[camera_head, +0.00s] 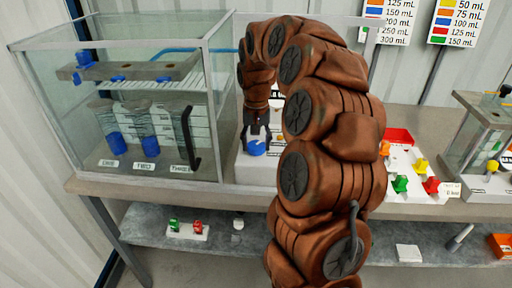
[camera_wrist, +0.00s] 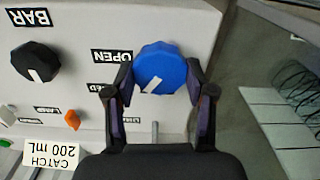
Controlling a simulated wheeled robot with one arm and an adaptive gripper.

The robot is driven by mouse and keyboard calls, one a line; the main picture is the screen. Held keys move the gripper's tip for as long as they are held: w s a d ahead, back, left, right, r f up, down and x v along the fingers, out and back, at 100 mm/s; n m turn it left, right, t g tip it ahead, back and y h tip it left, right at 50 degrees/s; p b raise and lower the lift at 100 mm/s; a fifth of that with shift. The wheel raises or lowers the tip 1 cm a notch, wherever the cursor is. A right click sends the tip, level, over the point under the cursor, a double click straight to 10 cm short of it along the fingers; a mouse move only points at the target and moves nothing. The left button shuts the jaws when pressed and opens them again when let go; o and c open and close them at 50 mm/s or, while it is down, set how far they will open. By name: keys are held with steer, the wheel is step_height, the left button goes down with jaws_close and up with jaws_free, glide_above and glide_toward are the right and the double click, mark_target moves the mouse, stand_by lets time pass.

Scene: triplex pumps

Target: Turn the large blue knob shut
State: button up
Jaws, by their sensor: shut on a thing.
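The large blue knob (camera_wrist: 162,66) sits on a pale control panel (camera_wrist: 88,80) and has a white pointer mark toward its lower left in the wrist view. An OPEN label (camera_wrist: 112,57) is beside it; another label below is partly hidden by a finger. My gripper (camera_wrist: 160,80) has one finger on each side of the knob and is shut on it. In the head view the blue knob (camera_head: 255,148) shows beneath my gripper (camera_head: 256,136), left of my brown arm. The arm hides much of the panel there.
A black knob (camera_wrist: 35,61) by a BAR label and a small orange lever (camera_wrist: 72,119) are on the same panel. A glass tank (camera_head: 120,110) stands close on the left. Small colored valves (camera_head: 410,180) stand right of my arm.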

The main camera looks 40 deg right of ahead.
mark_target(256, 145)
steer(key=n+b, duration=0.1)
steer(key=n, duration=0.5)
steer(key=shift+n, duration=0.4)
stand_by(0.3)
steer(key=o, duration=1.2)
steer(key=shift+c, duration=0.2)
steer(key=shift+r, duration=0.1)
step_height(256, 145, up, 12)
steer(key=shift+a, duration=0.1)
stand_by(0.3)
